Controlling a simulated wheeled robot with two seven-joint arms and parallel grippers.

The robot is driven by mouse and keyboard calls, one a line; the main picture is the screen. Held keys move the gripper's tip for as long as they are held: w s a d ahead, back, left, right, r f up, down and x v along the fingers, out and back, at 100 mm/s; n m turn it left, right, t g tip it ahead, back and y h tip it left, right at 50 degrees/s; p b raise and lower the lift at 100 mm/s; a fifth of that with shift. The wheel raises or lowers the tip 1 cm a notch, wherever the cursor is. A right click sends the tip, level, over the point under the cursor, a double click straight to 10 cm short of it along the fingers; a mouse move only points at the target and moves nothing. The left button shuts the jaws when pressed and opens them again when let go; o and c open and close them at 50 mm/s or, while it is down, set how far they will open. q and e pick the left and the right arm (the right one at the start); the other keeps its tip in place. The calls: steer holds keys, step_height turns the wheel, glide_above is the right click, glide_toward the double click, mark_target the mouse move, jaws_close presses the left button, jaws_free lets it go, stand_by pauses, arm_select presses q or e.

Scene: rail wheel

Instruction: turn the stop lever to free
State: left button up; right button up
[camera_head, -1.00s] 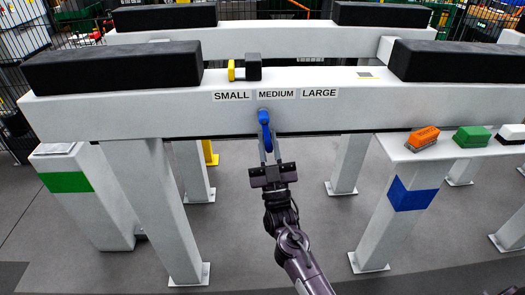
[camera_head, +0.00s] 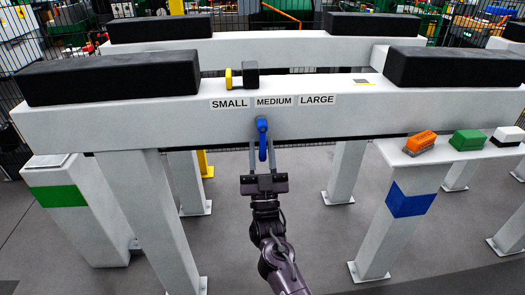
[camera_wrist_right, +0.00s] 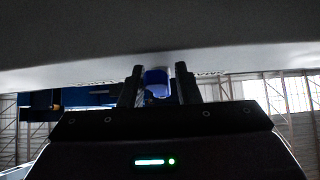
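The blue stop lever (camera_head: 262,138) hangs from its pivot on the front of the white beam, below the MEDIUM label (camera_head: 275,102). It points straight down. My right gripper (camera_head: 262,148) comes up from below with its two fingers apart, one on each side of the lever. In the right wrist view the blue lever (camera_wrist_right: 157,82) shows between the two dark fingers (camera_wrist_right: 158,86), with a gap on both sides. My left gripper is not in view.
The white beam (camera_head: 120,125) carries black blocks (camera_head: 110,75) and a yellow-and-black piece (camera_head: 243,75). SMALL and LARGE labels flank MEDIUM. A side shelf at right holds orange (camera_head: 420,142), green (camera_head: 470,139) and white-black blocks (camera_head: 507,136). White legs stand on both sides of my arm.

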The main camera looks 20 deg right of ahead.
steer(key=shift+o, duration=0.8)
steer(key=shift+s+f, duration=0.2)
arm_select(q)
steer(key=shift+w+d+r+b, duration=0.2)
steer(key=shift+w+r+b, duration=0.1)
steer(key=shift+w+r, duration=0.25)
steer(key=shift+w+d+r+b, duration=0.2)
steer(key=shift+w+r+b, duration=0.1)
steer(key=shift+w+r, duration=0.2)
arm_select(e)
steer(key=v, duration=0.7)
steer(key=shift+a+f, duration=0.1)
